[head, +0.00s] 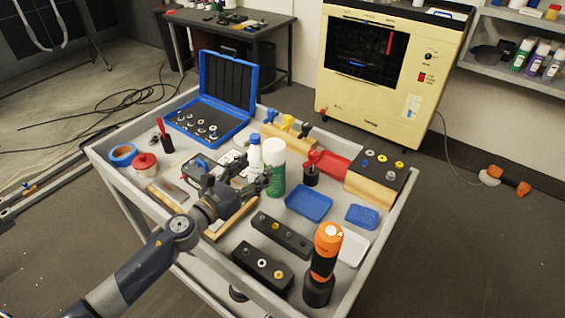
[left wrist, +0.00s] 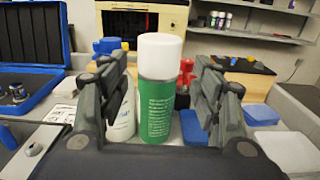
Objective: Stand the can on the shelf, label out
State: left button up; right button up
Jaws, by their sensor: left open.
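The can (head: 273,168) is a spray can with a white cap and green label, standing upright on the grey cart among other items. In the left wrist view the can (left wrist: 157,95) stands between my finger pads, with its label text facing the camera. My left gripper (head: 262,181) is open, its fingers (left wrist: 160,95) on either side of the can with a gap visible on the right. I cannot tell whether either finger touches it. The grey wall shelf (head: 500,72) at the upper right holds several bottles and cans. My right gripper is not in view.
A white bottle (head: 254,155) stands close beside the can on its left. A blue tray (head: 309,203), an orange-black flashlight (head: 325,258) and black blocks crowd the cart (head: 378,262). A cream machine (head: 388,110) stands behind. A cable and orange tool lie on the floor right.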

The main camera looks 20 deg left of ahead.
aim_at(267, 157)
pick_arm(q)
jog(key=x, duration=0.4)
jog(key=shift+r+p, duration=0.2)
jog(key=shift+p, duration=0.15)
jog(key=shift+w+d, duration=0.1)
jog(key=shift+w, duration=0.1)
jog(key=x, duration=0.4)
jog(key=shift+w+f+p, duration=0.1)
jog(key=shift+w+p, duration=0.05)
jog(key=shift+p, duration=0.25)
jog(key=shift+w+d+f, duration=0.1)
jog(key=shift+w+d, duration=0.05)
jog(key=shift+w, duration=0.3)
jog(key=shift+s, duration=0.1)
jog(key=shift+c, duration=1.3)
jog(key=c, duration=0.9)
grip_shut()
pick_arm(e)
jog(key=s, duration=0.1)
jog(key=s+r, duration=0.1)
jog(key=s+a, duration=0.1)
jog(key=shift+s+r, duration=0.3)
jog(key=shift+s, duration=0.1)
